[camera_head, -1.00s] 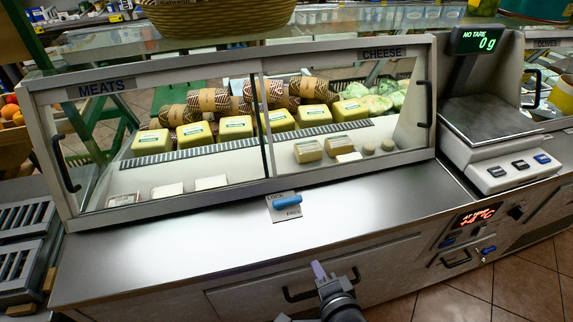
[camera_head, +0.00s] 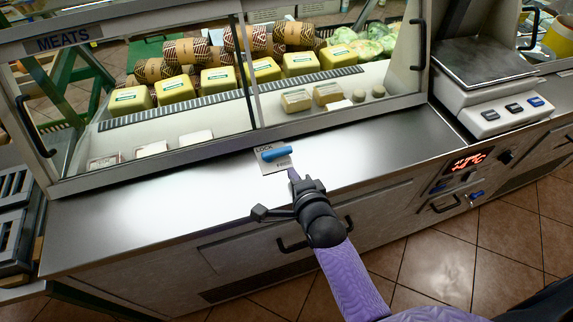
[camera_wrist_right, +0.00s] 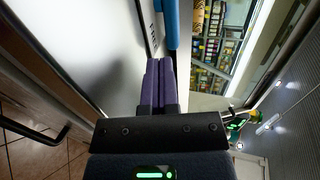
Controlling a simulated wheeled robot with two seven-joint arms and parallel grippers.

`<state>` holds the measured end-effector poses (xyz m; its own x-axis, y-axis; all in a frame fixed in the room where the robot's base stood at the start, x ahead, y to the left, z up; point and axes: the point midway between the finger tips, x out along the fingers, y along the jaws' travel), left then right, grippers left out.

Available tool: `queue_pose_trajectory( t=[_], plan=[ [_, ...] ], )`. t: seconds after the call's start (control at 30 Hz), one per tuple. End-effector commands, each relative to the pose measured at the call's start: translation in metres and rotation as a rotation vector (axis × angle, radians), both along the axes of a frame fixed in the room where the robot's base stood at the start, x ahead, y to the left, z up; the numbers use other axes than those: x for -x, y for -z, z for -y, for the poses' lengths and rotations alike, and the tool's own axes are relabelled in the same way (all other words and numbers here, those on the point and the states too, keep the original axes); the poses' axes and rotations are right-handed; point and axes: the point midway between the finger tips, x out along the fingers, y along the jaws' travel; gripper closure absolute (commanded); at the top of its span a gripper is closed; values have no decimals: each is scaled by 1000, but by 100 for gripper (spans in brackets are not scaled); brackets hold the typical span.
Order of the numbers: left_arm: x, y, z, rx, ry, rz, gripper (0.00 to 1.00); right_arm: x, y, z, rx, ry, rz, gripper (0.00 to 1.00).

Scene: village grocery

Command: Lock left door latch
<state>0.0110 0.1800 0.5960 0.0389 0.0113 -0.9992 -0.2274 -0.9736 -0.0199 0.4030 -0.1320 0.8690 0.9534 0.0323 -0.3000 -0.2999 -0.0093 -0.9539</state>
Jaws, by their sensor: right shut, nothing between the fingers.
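The latch has a blue handle (camera_head: 277,153) on a pale plate (camera_head: 270,166) marked LOCK, on the steel counter below where the two glass doors meet. The handle lies sideways, roughly along the counter's front edge. In the wrist view the blue handle (camera_wrist_right: 172,24) is just beyond my fingertips. My right gripper (camera_head: 292,173) is shut and empty, its purple fingers pointing at the plate's lower right, close to the handle. I cannot tell whether they touch. In the wrist view the fingers (camera_wrist_right: 159,82) are together. The left door, under the MEATS sign (camera_head: 65,40), has a black handle (camera_head: 33,126). My left gripper is out of view.
The steel counter top (camera_head: 150,215) is clear left of the latch. A scale (camera_head: 485,70) stands at the right. Drawer handles (camera_head: 314,235) stick out from the front below my right wrist. Cheeses (camera_head: 218,80) sit behind the glass.

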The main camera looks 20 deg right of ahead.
Motion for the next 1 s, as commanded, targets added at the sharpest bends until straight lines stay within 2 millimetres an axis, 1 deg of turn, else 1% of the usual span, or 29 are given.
queue_pose_trajectory(
  t=[0.03,0.1,0.2,0.3,0.4,0.73,1.0],
  plan=[
    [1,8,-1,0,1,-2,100,-10,5,0,2,-1,2,100],
    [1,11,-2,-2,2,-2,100,-22,4,-1,2,-2,2,100],
    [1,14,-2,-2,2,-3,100,-35,3,-1,2,-2,1,100],
    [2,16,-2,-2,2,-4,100,-42,2,-2,0,-1,0,100],
    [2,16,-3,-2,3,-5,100,-44,1,-2,1,-1,0,100],
    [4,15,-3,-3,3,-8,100,-44,1,-2,1,-3,0,100],
    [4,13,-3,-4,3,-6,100,-45,1,-3,3,-47,0,100]
  ],
)
